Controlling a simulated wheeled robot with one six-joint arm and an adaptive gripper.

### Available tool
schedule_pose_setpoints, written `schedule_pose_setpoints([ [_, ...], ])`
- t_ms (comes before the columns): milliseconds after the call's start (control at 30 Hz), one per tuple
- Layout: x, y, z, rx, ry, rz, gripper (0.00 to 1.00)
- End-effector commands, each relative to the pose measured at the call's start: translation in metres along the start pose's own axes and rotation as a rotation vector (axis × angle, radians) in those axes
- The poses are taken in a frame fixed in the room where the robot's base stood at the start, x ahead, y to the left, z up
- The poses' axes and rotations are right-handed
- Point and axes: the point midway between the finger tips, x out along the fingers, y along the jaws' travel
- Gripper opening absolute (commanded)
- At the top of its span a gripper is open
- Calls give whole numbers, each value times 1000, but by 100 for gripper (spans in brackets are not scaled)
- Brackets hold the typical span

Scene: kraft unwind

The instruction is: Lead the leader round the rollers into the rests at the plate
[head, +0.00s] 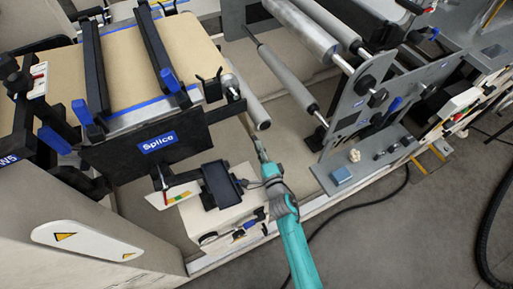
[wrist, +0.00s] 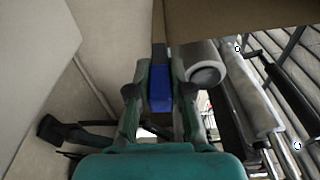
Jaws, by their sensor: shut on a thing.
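My gripper (head: 259,143) reaches up between the splice stand and the roller frame. In the wrist view its two fingers (wrist: 160,85) are shut on a blue end piece (wrist: 159,92), which appears to be the end of the leader's bar. Brown sheet (wrist: 245,18) spans the top of that view, just beyond the fingers. A grey roller (head: 246,104) lies close by the fingertips; a roller end also shows right of them in the wrist view (wrist: 205,75). The plate's black front with the Splice label (head: 159,142) is to the left. A black forked rest (head: 211,86) stands at its right corner.
More rollers (head: 287,80) and a grey side plate (head: 362,95) stand to the right. A dark box (head: 221,186) on a pale cabinet sits left of my arm. A grey ledge with knobs (head: 365,160) is at right. Floor is open at lower right, with a black cable.

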Motion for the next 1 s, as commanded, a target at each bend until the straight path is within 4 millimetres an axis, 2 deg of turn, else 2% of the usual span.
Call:
schedule_pose_setpoints([
  [367, 1, 0, -5, -1, 1, -3, 0],
  [1000, 9, 0, -64, -1, 3, -2, 0],
])
